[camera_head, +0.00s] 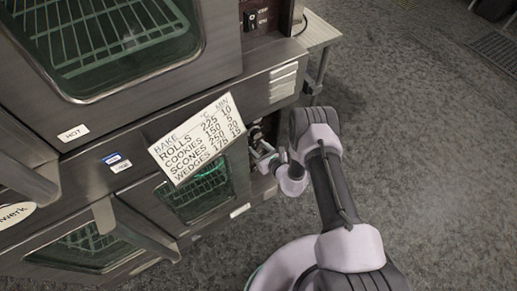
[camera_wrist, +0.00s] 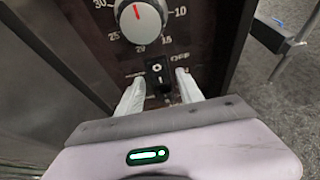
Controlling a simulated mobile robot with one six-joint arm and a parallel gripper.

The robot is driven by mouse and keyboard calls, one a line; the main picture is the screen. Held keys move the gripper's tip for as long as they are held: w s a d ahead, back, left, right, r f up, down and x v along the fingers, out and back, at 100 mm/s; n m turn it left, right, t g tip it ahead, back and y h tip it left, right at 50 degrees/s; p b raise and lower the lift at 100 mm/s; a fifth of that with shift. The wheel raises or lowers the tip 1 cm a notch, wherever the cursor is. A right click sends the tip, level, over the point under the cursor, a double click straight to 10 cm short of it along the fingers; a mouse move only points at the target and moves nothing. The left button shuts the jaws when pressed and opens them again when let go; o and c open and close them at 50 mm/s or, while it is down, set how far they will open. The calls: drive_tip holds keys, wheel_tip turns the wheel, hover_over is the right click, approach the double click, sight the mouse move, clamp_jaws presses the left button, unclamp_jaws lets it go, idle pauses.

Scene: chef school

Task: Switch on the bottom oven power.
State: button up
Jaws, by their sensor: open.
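The bottom oven (camera_head: 196,190) is the lower unit of the stacked ovens in the head view, with a glass door and a green glow inside. Its power switch (camera_wrist: 157,73) is a black rocker on the dark control panel in the wrist view. A round "O" mark shows on its upper half. My gripper (camera_wrist: 158,82) is open, its two pale fingers on either side of the switch, close to the panel. I cannot tell whether they touch it.
A grey timer dial (camera_wrist: 140,18) with a red pointer sits above the switch. A baking-times sign (camera_head: 198,138) hangs from the oven front. The top oven (camera_head: 219,40) has its own switch (camera_head: 252,20). A small table (camera_head: 318,32) stands behind.

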drive_tip(key=shift+c, duration=0.4)
clamp_jaws()
drive_tip(key=f+t+y+b, duration=0.1)
drive_tip(key=t+b, duration=0.1)
drive_tip(key=b, duration=0.2)
drive_tip(key=shift+f+y, duration=0.1)
drive_tip(key=shift+y, duration=0.2)
drive_tip(key=shift+r, duration=0.2)
drive_tip(key=shift+o, duration=0.4)
unclamp_jaws()
